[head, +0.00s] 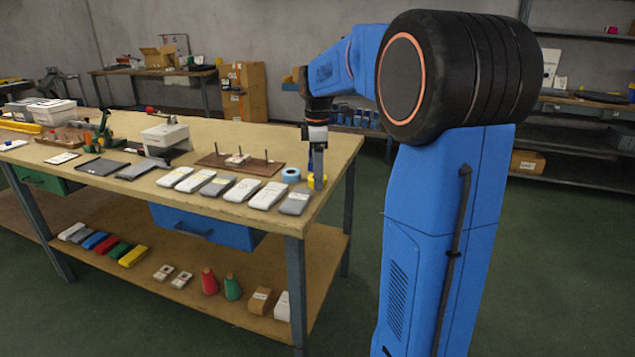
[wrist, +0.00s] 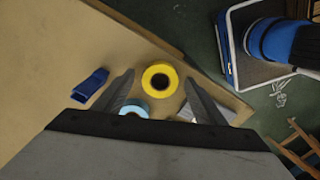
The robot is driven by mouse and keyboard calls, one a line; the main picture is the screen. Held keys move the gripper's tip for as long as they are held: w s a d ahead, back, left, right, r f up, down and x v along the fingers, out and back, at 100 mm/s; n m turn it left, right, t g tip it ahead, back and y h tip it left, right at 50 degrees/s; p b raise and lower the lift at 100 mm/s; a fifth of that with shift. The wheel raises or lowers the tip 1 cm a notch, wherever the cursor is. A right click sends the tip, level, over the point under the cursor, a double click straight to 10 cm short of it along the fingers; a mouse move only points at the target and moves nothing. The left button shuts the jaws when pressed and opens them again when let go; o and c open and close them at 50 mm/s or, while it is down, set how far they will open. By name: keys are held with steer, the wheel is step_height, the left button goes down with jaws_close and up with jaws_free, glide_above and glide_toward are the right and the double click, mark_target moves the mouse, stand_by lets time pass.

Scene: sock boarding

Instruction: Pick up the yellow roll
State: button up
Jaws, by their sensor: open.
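The yellow roll (wrist: 146,79) lies on the table near its edge, seen from above in the wrist view as a ring with a dark hole. My gripper (wrist: 158,76) is open above it, with one finger on each side of the roll in the picture. In the head view my gripper (head: 318,176) points down at the table's right end. The yellow roll (head: 311,182) shows there partly hidden behind the fingers. Whether the fingers touch the roll cannot be told.
A light blue roll (head: 291,175) stands beside the yellow one; it also shows in the wrist view (wrist: 133,109). A blue object (wrist: 90,85) lies left of the fingers. Several wrapped socks (head: 241,190) lie in a row. A brown board with pegs (head: 215,163) is behind them.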

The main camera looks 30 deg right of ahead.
steer(key=shift+f, duration=0.1)
steer(key=shift+c, duration=0.6)
steer(key=c, duration=1)
